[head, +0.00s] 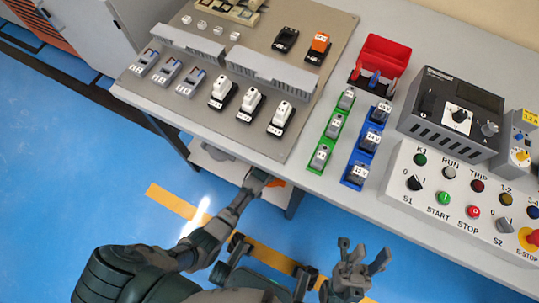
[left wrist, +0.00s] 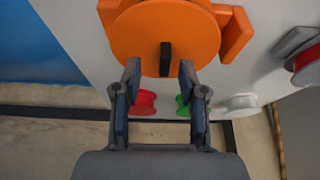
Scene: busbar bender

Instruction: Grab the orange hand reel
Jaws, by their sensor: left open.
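The orange hand reel (left wrist: 168,30) fills the top middle of the left wrist view, with a round face and a short dark piece (left wrist: 165,59) standing at its centre. My left gripper (left wrist: 159,78) is open, its two fingertips at the reel's lower edge, one on each side of the dark piece. I cannot tell whether they touch the reel. In the head view the left arm reaches under the table edge, where a small orange patch (head: 276,182) shows; the rest is hidden. My right gripper (head: 361,262) is empty, its fingers spread, in front of the table.
In the left wrist view, a red spool (left wrist: 144,102), a green spool (left wrist: 183,106) and a white spool (left wrist: 242,104) lie beyond the fingers. The tabletop (head: 305,180) above carries switches, a red bin (head: 384,54) and a control panel (head: 455,232). Blue floor lies in front.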

